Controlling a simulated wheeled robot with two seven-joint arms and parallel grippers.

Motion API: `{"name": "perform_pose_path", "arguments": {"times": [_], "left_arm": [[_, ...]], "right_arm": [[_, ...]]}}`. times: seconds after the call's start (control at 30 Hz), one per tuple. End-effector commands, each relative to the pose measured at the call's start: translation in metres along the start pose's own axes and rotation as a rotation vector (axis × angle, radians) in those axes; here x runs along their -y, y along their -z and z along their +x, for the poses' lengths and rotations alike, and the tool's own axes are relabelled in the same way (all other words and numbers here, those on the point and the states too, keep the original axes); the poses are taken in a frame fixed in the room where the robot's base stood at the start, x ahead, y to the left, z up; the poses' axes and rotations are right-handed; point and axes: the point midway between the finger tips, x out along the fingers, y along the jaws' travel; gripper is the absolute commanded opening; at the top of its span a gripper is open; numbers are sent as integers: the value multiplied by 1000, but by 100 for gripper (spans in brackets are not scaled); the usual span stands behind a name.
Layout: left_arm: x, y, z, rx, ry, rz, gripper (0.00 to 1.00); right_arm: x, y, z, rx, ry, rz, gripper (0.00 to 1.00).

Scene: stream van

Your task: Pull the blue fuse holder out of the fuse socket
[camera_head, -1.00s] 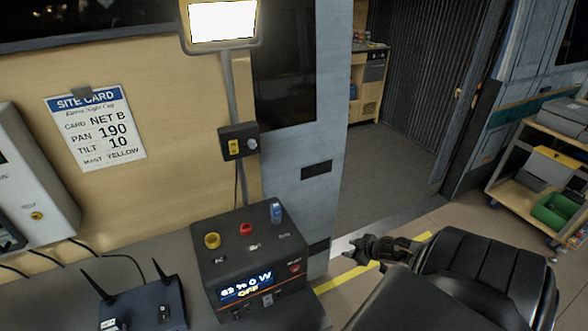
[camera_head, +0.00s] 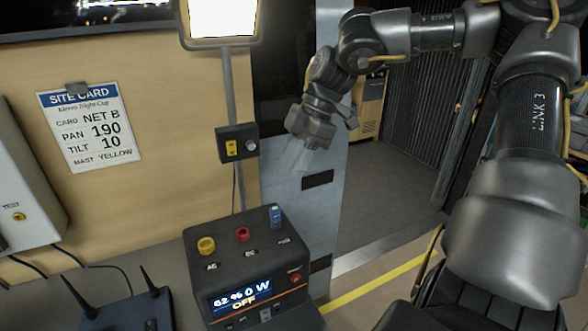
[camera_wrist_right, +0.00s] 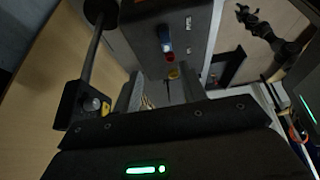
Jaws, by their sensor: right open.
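The blue fuse holder (camera_head: 276,214) stands upright in the fuse socket on top of a dark power box (camera_head: 232,264), at its back right corner. A yellow knob (camera_head: 206,245) and a red knob (camera_head: 242,234) are to its left. My right gripper (camera_head: 302,156) is open and empty, above and slightly right of the fuse holder, well apart from it. In the right wrist view the blue fuse holder (camera_wrist_right: 165,38) shows beyond the open fingers (camera_wrist_right: 163,92). The socket itself is too small to make out. A dark arm, likely my left, shows at the wrist view's top right (camera_wrist_right: 258,28).
A lamp (camera_head: 220,20) on a pole with a switch box (camera_head: 238,144) stands behind the power box. A router with antennas (camera_head: 120,310) is at the left. A site card (camera_head: 88,128) hangs on the wall. An open aisle is to the right.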

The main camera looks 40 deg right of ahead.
Motion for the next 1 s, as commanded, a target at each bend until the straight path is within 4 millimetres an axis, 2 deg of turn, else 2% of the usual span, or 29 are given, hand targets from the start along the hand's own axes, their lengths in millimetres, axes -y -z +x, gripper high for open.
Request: {"name": "perform_pose_path", "arguments": {"times": [0.1, 0.37, 0.8, 1.0], "left_arm": [[0, 0, 2, -1, 0, 0, 45], [0, 1, 0, -1, 0, 0, 45], [0, 2, -8, -2, 0, 0, 45], [0, 2, -9, -2, 0, 0, 45]], "right_arm": [[11, 3, 1, 42, 23, 0, 42], [12, 4, 8, 47, 26, 1, 42], [14, 0, 81, 46, 28, 2, 42], [14, -1, 102, 45, 26, 1, 42]]}}
